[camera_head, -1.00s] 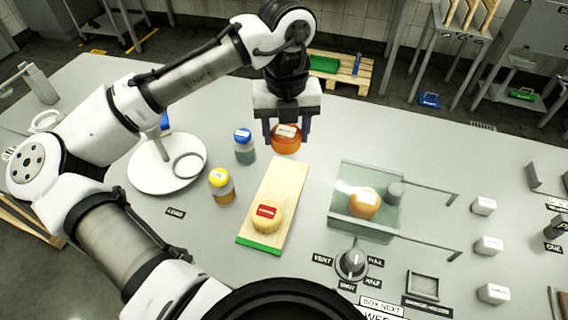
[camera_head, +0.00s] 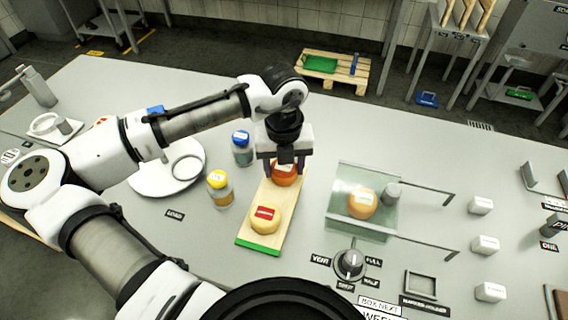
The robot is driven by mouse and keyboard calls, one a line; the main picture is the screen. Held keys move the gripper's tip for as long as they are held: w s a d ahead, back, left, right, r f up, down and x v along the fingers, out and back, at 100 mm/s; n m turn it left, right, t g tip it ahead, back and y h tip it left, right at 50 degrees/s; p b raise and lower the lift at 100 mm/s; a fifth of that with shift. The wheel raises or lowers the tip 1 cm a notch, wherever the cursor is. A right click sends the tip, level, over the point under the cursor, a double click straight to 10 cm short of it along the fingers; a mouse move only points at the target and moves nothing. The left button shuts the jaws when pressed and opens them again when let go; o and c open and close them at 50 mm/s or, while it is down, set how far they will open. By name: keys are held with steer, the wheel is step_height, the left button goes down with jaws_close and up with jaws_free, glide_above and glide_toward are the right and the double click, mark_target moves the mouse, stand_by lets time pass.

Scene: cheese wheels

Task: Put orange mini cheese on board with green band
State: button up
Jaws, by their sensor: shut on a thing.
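My gripper (camera_head: 285,163) is shut on an orange mini cheese (camera_head: 285,178) with a pale label. It holds the cheese over the far end of the wooden board with a green band (camera_head: 258,246). I cannot tell whether the cheese touches the board. The green band is on the board's near end. A yellow cheese (camera_head: 265,221) with a red label sits on the board near that band. My gripper hides the board's far end.
A blue-capped jar (camera_head: 243,149) and a yellow-capped jar (camera_head: 220,190) stand left of the board. A white round plate (camera_head: 150,183) lies farther left. On the right, a clear box (camera_head: 340,222) holds another orange cheese (camera_head: 361,203). A dial (camera_head: 350,264) is nearer.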

steer(key=o, duration=1)
steer(key=shift+f, duration=0.1)
steer(key=shift+o, duration=0.2)
step_height(320, 180, up, 12)
steer(key=shift+b, duration=0.3)
